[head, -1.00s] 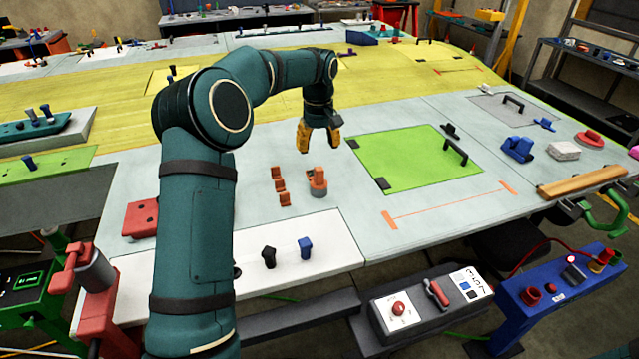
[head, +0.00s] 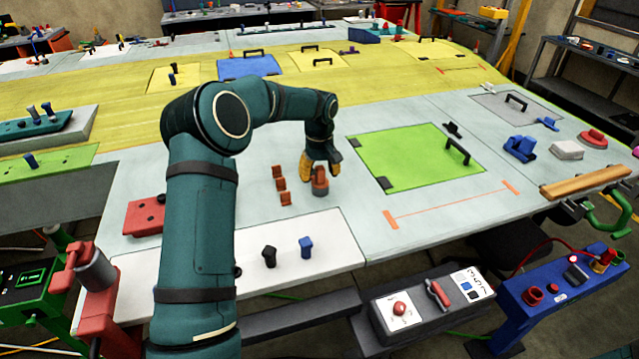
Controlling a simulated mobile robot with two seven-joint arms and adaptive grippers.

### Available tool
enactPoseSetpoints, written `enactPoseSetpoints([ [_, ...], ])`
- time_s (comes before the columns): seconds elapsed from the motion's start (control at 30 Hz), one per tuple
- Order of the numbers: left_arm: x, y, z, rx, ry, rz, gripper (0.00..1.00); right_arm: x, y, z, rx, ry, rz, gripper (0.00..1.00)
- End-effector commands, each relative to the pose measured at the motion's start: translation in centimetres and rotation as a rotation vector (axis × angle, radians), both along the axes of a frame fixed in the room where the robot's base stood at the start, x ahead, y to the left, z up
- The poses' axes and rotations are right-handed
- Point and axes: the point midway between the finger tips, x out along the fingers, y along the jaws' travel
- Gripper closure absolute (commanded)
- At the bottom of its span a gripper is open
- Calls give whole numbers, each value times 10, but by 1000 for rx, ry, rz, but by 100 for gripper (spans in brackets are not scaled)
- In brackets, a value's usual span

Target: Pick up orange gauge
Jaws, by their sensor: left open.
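The orange gauge (head: 320,184) stands on the pale wing surface, left of the green panel. It looks like an orange block with a rounded grey-brown base; its upper part is partly hidden by my gripper. My left gripper (head: 320,170) has yellow-orange fingers and points down right over the gauge. Its fingers are open, one at the gauge's left and one at its right. I cannot tell whether they touch it. My right gripper is not in view.
The green panel (head: 415,158) with a black handle lies to the right. A white plate (head: 330,250) with black and blue pegs is in front. A red block (head: 143,217) lies left.

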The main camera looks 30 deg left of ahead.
Motion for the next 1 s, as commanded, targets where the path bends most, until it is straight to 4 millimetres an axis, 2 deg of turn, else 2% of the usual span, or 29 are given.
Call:
enactPoseSetpoints([
  [0.07,0,0,0,0,0,0,39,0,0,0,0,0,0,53],
  [0.1,0,0,0,0,0,0,53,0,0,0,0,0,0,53],
  [0.23,0,0,0,0,0,0,99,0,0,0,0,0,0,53],
  [0.77,0,0,3,0,0,0,100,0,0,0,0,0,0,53],
  [0.87,1,0,13,1,-2,1,100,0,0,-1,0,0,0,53],
  [1.0,1,0,38,3,-5,1,100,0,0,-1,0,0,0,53],
])
